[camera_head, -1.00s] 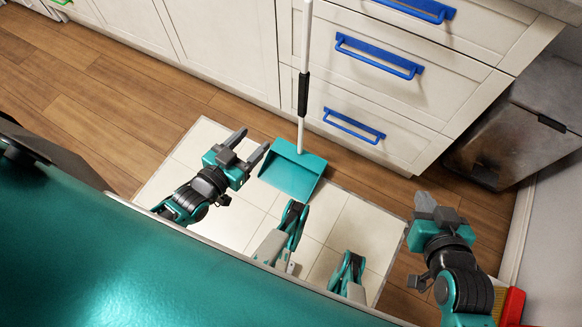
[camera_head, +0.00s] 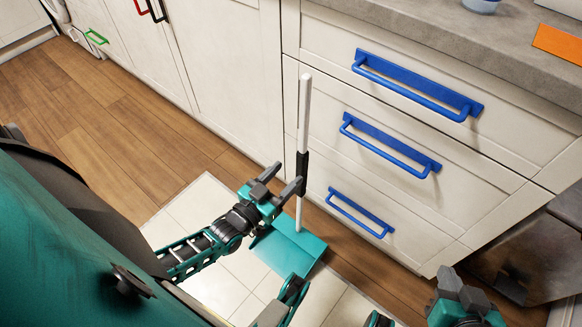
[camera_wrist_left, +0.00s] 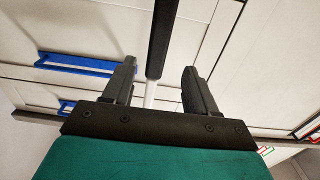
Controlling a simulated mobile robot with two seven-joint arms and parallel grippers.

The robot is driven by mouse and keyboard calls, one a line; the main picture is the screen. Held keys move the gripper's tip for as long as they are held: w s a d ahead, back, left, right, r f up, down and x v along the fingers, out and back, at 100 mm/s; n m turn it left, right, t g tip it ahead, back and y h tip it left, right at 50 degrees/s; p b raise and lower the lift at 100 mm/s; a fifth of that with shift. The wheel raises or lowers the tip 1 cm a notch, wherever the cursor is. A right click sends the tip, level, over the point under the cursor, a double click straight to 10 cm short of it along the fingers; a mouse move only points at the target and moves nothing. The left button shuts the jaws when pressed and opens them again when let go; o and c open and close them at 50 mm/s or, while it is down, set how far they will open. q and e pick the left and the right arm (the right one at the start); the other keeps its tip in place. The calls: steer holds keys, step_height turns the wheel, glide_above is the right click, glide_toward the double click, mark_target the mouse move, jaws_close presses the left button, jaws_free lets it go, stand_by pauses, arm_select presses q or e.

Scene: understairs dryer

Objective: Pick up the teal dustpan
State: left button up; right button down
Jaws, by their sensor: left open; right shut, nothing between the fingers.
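The teal dustpan (camera_head: 288,249) rests on the floor by the drawers, its long handle (camera_head: 304,110) standing upright, white with a black grip (camera_head: 302,172). My left gripper (camera_head: 282,180) is open, with its fingertips close to the black grip. In the left wrist view the black grip (camera_wrist_left: 161,40) and the white pole below it show between the open fingers (camera_wrist_left: 158,82), nearer the left one; I cannot tell whether they touch. My right gripper (camera_head: 461,284) is shut and empty at the lower right, away from the dustpan. My left arm hides part of the pan.
White drawers with blue handles (camera_head: 390,145) stand right behind the dustpan handle, under a grey counter (camera_head: 440,30). A dark bin-like box (camera_head: 530,245) is at the right. Pale tiles (camera_head: 210,210) and wooden floor (camera_head: 90,110) lie open to the left.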

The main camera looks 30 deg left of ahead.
mark_target(299, 166)
arm_select(q)
steer(key=w, duration=0.2)
steer(key=w+d+b, duration=0.1)
steer(key=w, duration=0.2)
steer(key=w+b, duration=0.1)
steer(key=w, duration=0.1)
steer(key=shift+w+d+f, duration=0.2)
steer(key=shift+w+d, duration=0.05)
steer(key=shift+d, duration=0.05)
jaws_close()
stand_by(0.4)
